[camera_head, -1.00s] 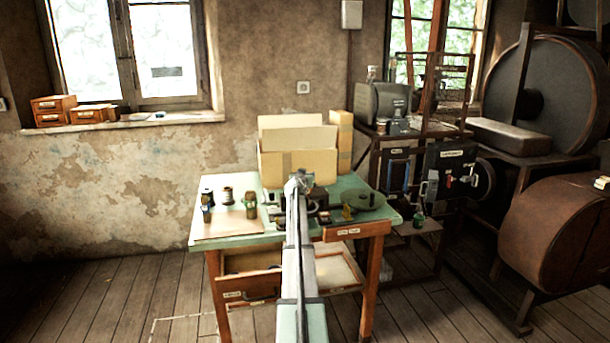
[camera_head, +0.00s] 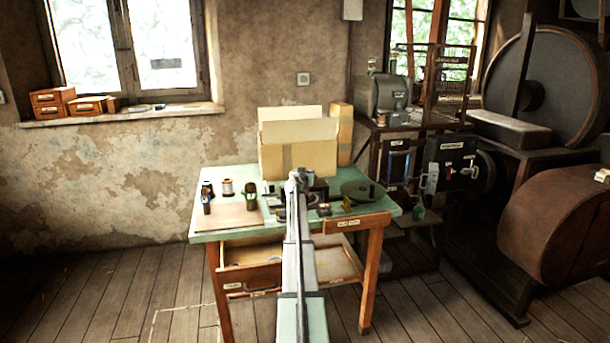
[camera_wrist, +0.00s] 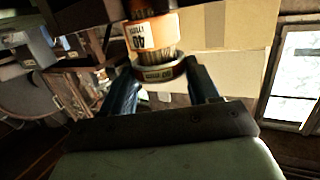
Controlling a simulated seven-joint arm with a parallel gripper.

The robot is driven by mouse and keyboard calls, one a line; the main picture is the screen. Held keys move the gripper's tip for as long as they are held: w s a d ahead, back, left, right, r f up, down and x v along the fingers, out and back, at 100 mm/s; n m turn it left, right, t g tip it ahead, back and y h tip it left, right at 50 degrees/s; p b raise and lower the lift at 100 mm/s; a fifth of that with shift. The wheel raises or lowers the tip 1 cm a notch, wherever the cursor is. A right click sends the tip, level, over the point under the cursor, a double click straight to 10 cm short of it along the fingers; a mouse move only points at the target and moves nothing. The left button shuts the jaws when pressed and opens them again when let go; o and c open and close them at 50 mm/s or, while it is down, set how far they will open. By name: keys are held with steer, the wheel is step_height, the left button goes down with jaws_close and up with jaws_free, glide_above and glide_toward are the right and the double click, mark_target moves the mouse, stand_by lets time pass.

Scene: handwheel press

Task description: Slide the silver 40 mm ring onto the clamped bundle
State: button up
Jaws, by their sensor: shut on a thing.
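In the wrist view, my gripper (camera_wrist: 155,80) is shut on a ring (camera_wrist: 160,73) with a small label on its rim, one dark finger at each side. The clamped bundle (camera_wrist: 155,55) shows as pale strands directly beyond the ring, with an orange and white label band (camera_wrist: 153,35) around it. The strand ends are at the ring's opening. I cannot tell whether they are inside it or just short of it. In the head view, my arm hides the gripper, ring and bundle over the table (camera_head: 215,233).
A cardboard box (camera_head: 298,158) stands at the back of the table. A dark round plate (camera_head: 362,192) lies to the right. A spool (camera_head: 227,187) and small dark items stand at the left, near a tan board (camera_head: 236,215). A drawer (camera_head: 250,277) hangs open below.

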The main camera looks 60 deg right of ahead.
steer(key=o, duration=1.2)
steer(key=v, duration=1.3)
steer(key=shift+a, duration=0.4)
steer(key=shift+s, duration=0.1)
